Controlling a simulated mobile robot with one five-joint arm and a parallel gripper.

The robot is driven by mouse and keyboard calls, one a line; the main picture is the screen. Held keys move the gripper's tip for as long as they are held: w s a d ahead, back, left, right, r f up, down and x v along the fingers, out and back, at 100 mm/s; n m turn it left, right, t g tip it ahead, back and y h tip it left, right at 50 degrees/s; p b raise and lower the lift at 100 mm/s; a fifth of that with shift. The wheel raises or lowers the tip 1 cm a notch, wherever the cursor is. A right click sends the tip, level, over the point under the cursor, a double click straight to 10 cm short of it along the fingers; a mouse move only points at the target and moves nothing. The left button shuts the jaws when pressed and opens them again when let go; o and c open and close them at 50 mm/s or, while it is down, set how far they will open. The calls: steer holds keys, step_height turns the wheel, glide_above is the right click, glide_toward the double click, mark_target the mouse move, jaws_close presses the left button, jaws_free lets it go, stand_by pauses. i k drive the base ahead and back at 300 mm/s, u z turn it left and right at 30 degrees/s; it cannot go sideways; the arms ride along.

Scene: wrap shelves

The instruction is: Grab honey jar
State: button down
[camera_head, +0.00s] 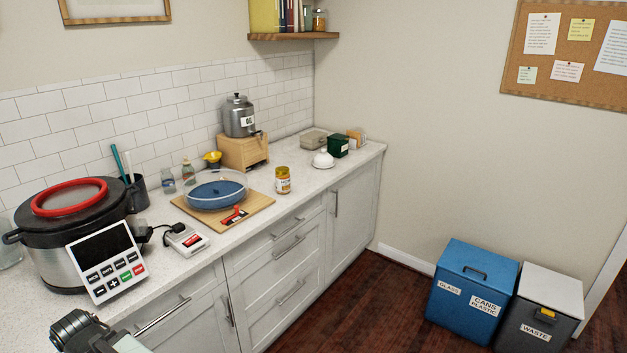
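A small jar (283,180) with a yellow lid, amber contents and a pale label stands upright on the white counter, just right of the wooden board. It looks like the honey jar, but its label is too small to read surely. Another small jar (319,20) with amber contents stands at the right end of the wall shelf. Part of my arm shows at the bottom left, low by the counter front and far from both jars. No gripper fingers can be made out.
A wooden board (262,201) holds a blue dish under a clear cover and a red-handled tool. A white domed item (323,159) is behind the jar. Floor (345,310) beside the cabinets is clear.

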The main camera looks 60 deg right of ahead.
mark_target(282, 182)
steer(key=u, duration=2.65)
steer(key=k, duration=2.8)
steer(key=z, duration=1)
